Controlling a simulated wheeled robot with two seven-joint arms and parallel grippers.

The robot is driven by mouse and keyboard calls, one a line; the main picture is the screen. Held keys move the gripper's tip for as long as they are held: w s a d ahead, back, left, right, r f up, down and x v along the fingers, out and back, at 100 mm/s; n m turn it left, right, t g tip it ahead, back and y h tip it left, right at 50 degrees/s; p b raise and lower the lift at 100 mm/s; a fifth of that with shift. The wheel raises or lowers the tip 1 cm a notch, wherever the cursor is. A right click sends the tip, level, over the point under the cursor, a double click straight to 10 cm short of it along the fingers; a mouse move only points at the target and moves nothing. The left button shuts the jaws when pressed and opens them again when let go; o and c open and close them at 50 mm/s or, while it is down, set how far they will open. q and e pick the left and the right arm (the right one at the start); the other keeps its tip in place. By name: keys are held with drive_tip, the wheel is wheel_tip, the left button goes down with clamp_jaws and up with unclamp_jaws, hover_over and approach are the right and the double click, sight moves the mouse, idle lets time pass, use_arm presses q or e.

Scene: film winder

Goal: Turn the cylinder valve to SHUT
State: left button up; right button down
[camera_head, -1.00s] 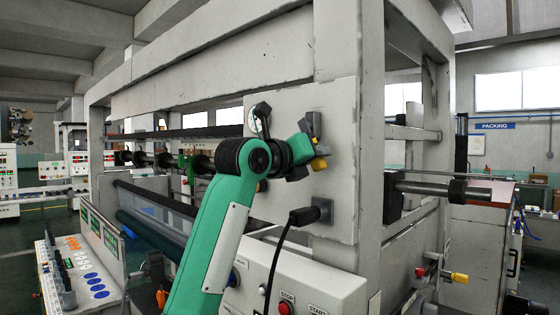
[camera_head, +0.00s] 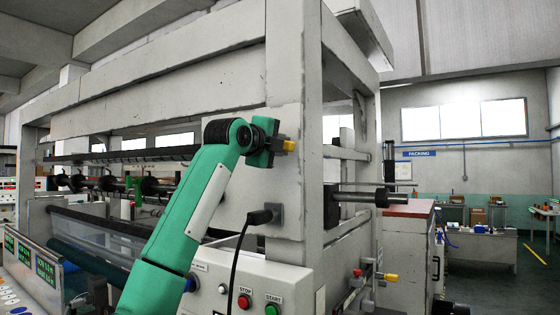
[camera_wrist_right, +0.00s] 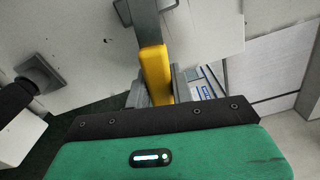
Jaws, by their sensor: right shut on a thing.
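The cylinder valve's yellow lever grip (camera_head: 289,146) shows at the grey machine panel in the head view, pointing right. My right gripper (camera_head: 273,146) is at the grip. In the right wrist view the yellow grip (camera_wrist_right: 155,75) is on a flat grey lever (camera_wrist_right: 145,18) and sits between the fingers of my right gripper (camera_wrist_right: 160,92), which is shut on it. The fingers and my green arm hide most of the valve body. I see no readable SHUT mark. My left gripper is not in view.
A black plug with a cable (camera_head: 262,216) sticks out of the panel below the gripper. A control box with a red STOP button (camera_head: 244,301) and a green START button (camera_head: 272,310) is lower. A dark roller shaft (camera_head: 370,196) juts out to the right, above another yellow-ended fitting (camera_head: 391,278).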

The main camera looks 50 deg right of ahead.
drive_tip(key=shift+r+n+b, duration=0.45)
drive_tip(key=shift+r+n, duration=0.1)
drive_tip(key=shift+n, duration=0.25)
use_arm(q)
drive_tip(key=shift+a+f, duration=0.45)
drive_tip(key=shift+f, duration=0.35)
use_arm(e)
drive_tip(key=shift+r+n, duration=0.25)
drive_tip(key=shift+n, duration=0.15)
drive_tip(key=shift+r, duration=0.1)
drive_tip(key=c, duration=1.2)
unclamp_jaws()
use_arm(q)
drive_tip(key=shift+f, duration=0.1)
use_arm(e)
drive_tip(key=shift+a, duration=0.1)
drive_tip(key=shift+a+f+b, duration=0.2)
drive_tip(key=shift+a+b, duration=0.15)
drive_tip(key=shift+b, duration=0.15)
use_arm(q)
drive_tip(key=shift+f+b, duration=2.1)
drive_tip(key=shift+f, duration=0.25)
use_arm(e)
drive_tip(key=s+a, duration=0.1)
drive_tip(key=a, duration=1.2)
drive_tip(key=shift+r, duration=0.15)
